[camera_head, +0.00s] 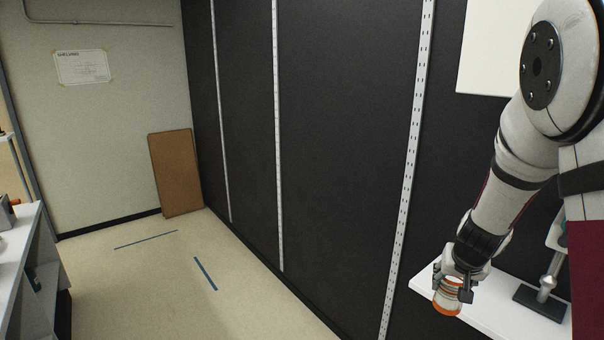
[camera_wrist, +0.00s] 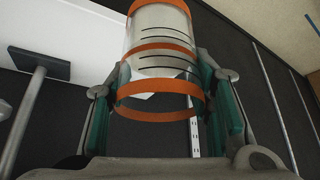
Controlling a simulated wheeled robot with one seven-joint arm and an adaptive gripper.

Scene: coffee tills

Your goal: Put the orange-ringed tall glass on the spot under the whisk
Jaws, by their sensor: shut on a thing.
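The orange-ringed tall glass (camera_head: 447,297) is in my gripper (camera_head: 454,282), low at the right of the head view, by the near left edge of a white counter. In the wrist view the clear glass (camera_wrist: 158,72) shows orange bands and dark lines between my teal-padded fingers, which are shut on it. A metal stand (camera_head: 549,277) with a dark flat base (camera_head: 540,304) is on the counter, right of the glass. The base also shows in the wrist view (camera_wrist: 40,63). I cannot make out the whisk or the spot under it.
The white counter (camera_head: 500,312) runs along the dark panelled wall (camera_head: 335,130). A brown board (camera_head: 175,172) leans at the far corner. Another white counter (camera_head: 18,240) is at the left edge. The floor between is open, with blue tape marks (camera_head: 205,273).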

